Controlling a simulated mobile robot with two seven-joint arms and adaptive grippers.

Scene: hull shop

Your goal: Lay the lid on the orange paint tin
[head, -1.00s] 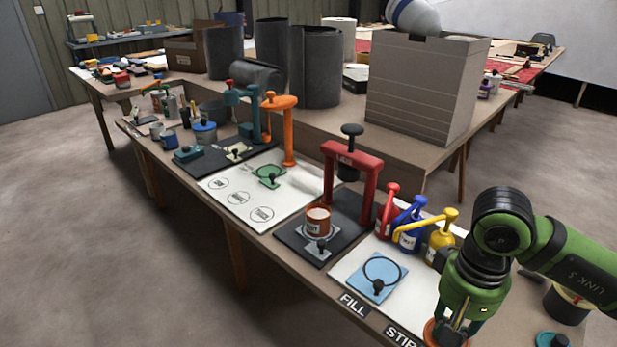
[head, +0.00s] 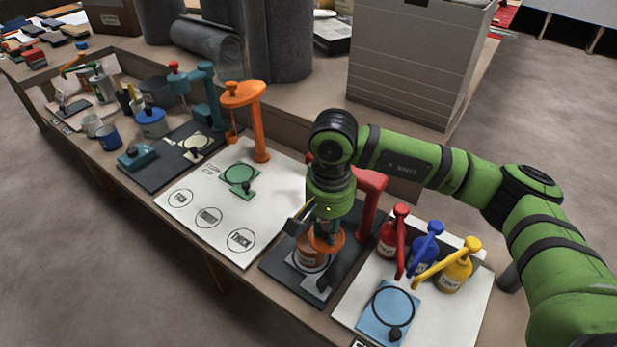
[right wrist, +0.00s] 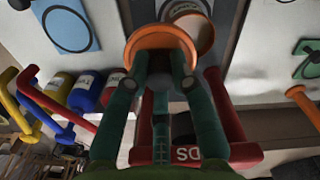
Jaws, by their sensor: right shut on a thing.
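The orange paint tin (head: 308,257) stands on the dark press board, partly hidden by my gripper and the lid. My right gripper (head: 326,232) is shut on the orange lid (head: 334,243) and holds it at the tin, low in front of the red press. In the right wrist view the lid (right wrist: 150,36) sits between the fingertips. The tin (right wrist: 193,28) shows beyond it there, offset to the right, its rim partly covered. The lid is not squarely over the tin in that view; I cannot tell the gap between them. My left gripper is not in view.
The red press (head: 371,190) stands close behind my gripper, its left part hidden. Red (head: 391,238), blue (head: 424,253) and yellow (head: 456,272) paint pump bottles stand to the right. A blue pad (head: 388,312) lies in front of them. The white mat (head: 215,190) is at the left.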

